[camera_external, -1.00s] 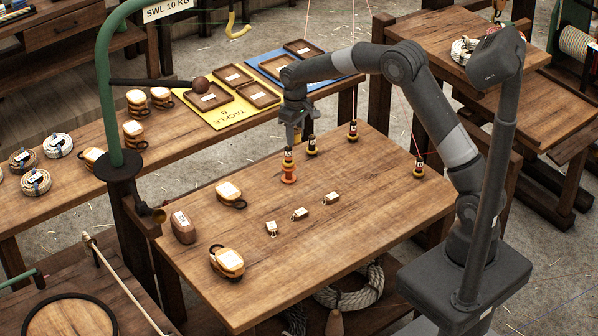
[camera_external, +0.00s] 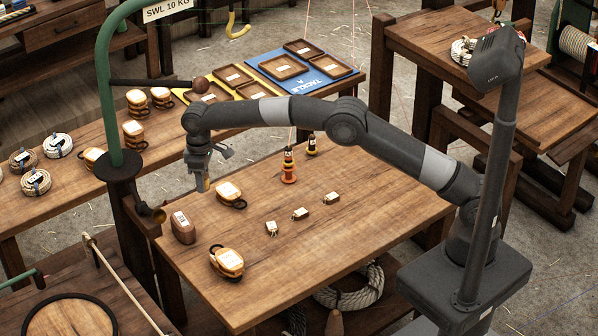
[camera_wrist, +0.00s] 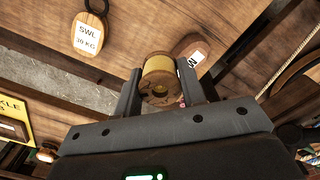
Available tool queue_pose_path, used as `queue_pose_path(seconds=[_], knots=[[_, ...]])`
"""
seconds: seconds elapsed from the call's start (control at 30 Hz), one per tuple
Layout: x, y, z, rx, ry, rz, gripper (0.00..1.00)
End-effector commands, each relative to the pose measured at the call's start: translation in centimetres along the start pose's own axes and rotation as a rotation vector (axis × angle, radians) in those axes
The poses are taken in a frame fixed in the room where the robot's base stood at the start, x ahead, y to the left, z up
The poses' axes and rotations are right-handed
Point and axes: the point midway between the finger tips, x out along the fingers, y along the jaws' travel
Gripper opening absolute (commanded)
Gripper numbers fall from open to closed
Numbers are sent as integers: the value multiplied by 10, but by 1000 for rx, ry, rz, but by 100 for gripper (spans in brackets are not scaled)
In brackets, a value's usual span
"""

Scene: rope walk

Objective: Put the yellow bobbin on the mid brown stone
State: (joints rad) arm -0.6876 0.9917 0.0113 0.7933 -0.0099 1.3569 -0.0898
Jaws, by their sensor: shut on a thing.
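The yellow bobbin (camera_wrist: 159,72), with brown wooden ends, is between the jaws of my gripper (camera_wrist: 160,84) in the wrist view. In the external view my gripper (camera_external: 203,172) is above the left part of the table, with the bobbin (camera_external: 200,185) showing small at its tips. The bobbin is in the air. A brown stone (camera_external: 183,228) with a white label stands at the table's left edge, below and to the left of my gripper. In the wrist view the stone (camera_wrist: 187,44) is partly hidden behind the bobbin.
Two labelled pulley blocks (camera_external: 230,194) (camera_external: 227,262) stand near the stone. A green post (camera_external: 104,90) rises at the left. The front right table is clear.

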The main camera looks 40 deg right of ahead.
Motion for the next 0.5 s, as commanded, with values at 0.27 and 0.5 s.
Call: queue_pose_path(seconds=[0.27,0.5], knots=[[35,-45,-30,-2,1,0,15],[45,-61,-42,0,1,0,15]])
